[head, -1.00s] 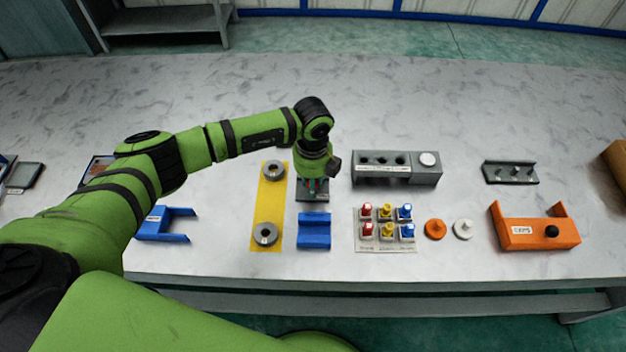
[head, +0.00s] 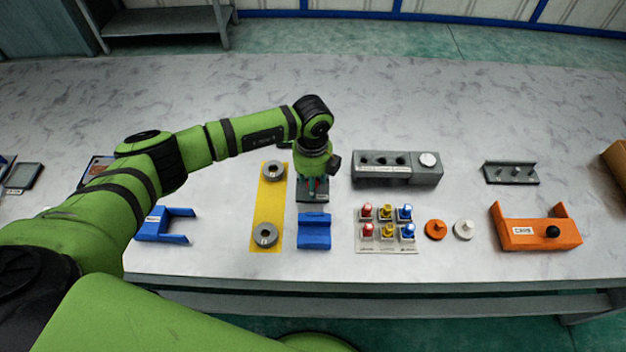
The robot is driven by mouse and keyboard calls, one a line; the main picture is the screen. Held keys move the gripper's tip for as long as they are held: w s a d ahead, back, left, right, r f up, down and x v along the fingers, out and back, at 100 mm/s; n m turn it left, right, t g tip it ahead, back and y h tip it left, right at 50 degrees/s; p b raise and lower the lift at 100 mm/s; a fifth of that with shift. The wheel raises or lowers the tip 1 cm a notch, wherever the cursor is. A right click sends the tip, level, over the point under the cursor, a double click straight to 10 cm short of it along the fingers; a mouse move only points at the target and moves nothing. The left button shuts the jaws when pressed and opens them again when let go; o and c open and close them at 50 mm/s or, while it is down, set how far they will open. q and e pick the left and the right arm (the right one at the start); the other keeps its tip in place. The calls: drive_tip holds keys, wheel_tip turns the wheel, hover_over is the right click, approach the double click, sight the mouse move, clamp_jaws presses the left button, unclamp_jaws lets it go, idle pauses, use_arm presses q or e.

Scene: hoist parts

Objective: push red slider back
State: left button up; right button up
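My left gripper (head: 316,183) points straight down over a small dark grey base (head: 313,197) in the middle of the table. Small red and green parts show at its fingertips, and I cannot tell which of them is the red slider. The wrist hides most of the base's top. The fingers are too small and covered to tell whether they are open or shut. My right gripper is not in view.
A blue block (head: 314,236) lies just in front of the base. A yellow strip (head: 269,208) with two grey rings is to its left. A grey block with holes (head: 372,170) and a switch panel (head: 387,245) are to the right. The table's back is clear.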

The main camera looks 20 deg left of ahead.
use_arm(q)
drive_tip(key=shift+f, duration=0.1)
drive_tip(key=shift+r, duration=0.35)
drive_tip(key=shift+r+p, duration=2.85)
drive_tip(key=shift+r, duration=0.4)
